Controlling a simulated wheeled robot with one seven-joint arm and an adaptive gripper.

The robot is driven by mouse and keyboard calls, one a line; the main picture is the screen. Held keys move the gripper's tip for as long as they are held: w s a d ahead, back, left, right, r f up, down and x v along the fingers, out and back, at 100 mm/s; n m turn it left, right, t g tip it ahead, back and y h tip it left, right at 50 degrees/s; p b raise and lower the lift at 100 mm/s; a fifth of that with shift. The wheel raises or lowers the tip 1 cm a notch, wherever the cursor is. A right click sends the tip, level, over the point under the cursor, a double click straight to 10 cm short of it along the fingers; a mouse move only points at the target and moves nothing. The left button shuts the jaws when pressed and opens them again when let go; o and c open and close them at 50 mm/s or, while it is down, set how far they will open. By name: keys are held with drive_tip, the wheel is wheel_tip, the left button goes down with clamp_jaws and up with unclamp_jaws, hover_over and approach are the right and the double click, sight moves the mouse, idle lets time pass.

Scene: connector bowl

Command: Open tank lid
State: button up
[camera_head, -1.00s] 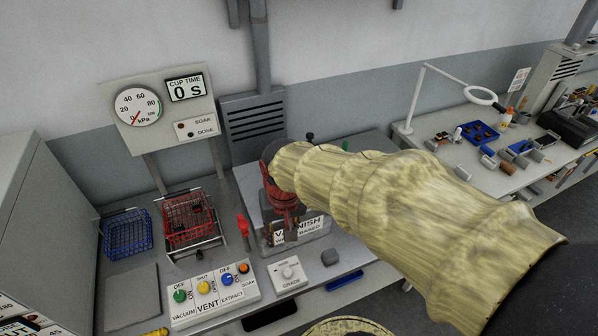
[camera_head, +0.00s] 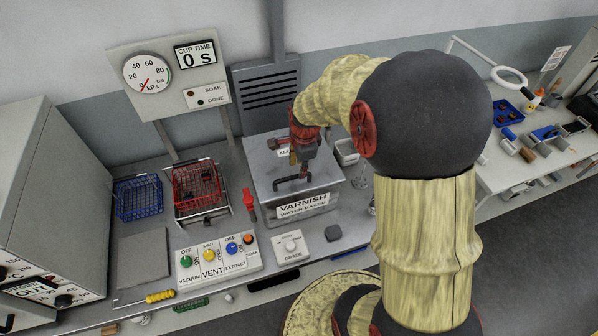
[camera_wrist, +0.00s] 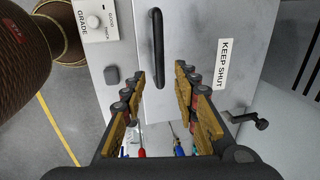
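The varnish tank (camera_head: 303,207) stands on the bench with its grey lid (camera_head: 262,165) shut. A dark bar handle (camera_head: 291,183) is on the lid near its front edge; it also shows in the wrist view (camera_wrist: 157,50). A KEEP SHUT label (camera_wrist: 224,64) lies on the lid beside it. My gripper (camera_head: 301,158) is over the lid, behind the handle in the head view. In the wrist view my gripper (camera_wrist: 158,88) has its two fingers wide apart. The handle lies between and just beyond the fingertips, and I cannot tell whether they touch it.
A red wire basket (camera_head: 197,185) and a blue wire basket (camera_head: 138,198) stand left of the tank. A red-handled clamp (camera_head: 250,203) stands close to its left side. The control panel (camera_head: 215,259) and grade box (camera_head: 291,248) sit in front. A crank knob (camera_wrist: 262,124) shows near the lid.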

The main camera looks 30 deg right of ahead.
drive_tip(key=shift+w+d+f, duration=0.1)
drive_tip(key=shift+w+f, duration=0.15)
drive_tip(key=shift+f, duration=0.9)
drive_tip(key=shift+w+f, duration=0.2)
drive_tip(key=shift+f, duration=0.9)
drive_tip(key=c, duration=0.4)
drive_tip(key=c, duration=0.3)
clamp_jaws()
